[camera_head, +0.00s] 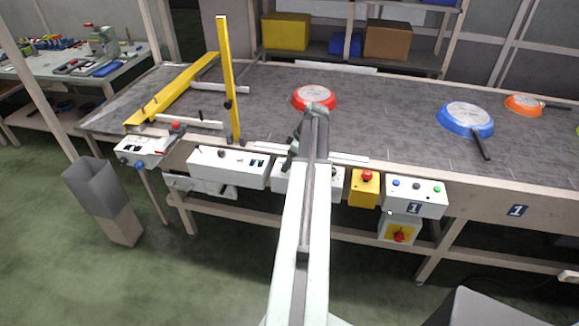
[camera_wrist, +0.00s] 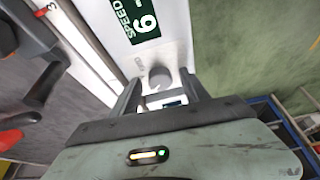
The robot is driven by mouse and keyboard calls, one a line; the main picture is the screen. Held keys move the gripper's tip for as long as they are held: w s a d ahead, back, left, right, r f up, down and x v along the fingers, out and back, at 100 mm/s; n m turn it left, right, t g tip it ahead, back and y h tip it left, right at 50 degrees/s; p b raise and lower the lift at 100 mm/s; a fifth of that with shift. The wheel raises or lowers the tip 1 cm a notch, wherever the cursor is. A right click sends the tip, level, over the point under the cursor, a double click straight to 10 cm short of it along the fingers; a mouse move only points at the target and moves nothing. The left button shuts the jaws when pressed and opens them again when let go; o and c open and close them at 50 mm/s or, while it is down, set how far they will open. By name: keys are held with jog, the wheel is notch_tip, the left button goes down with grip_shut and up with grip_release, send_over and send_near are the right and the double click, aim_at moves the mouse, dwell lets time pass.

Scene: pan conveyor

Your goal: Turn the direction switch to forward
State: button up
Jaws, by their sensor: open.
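A white control box (camera_head: 281,178) on the front of the conveyor is partly hidden by my arm in the head view. The wrist view shows a white box face (camera_wrist: 108,22) with a green SPEED label (camera_wrist: 143,28) and a round grey knob (camera_wrist: 160,76). A second dark label (camera_wrist: 172,103) shows partly between my fingers. I cannot tell which control is the direction switch or how it is set. My gripper (camera_wrist: 159,88) is open, with its fingers on either side of the knob's lower area. I cannot tell whether they touch anything.
Another white box (camera_head: 228,168) with switches is to the left. A yellow box with a red button (camera_head: 365,187) and a white button box (camera_head: 415,196) are to the right. A red pan (camera_head: 314,97) and blue pan (camera_head: 465,119) lie on the belt (camera_head: 390,110).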

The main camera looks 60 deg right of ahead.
jog(key=shift+r, duration=0.1)
grip_shut()
jog(key=m, duration=0.1)
jog(key=m+h, duration=0.1)
jog(key=m, duration=0.1)
jog(key=shift+s+a+m, duration=0.1)
jog(key=shift+a+m, duration=0.15)
jog(key=shift+m, duration=0.15)
jog(key=m+h, duration=0.2)
jog(key=m, duration=0.2)
jog(key=shift+a+m, duration=0.15)
jog(key=shift+m, duration=0.15)
jog(key=m, duration=0.1)
jog(key=m+g+h, duration=0.1)
jog(key=m, duration=0.2)
jog(key=shift+w+a, duration=0.1)
jog(key=shift+w, duration=0.15)
jog(key=shift+w+m+g+h, duration=0.1)
jog(key=shift+m+g+h, duration=0.25)
jog(key=shift+m, duration=0.7)
jog(key=shift+m+g+h, duration=0.25)
jog(key=shift+m+g, duration=0.2)
jog(key=shift+m, duration=0.6)
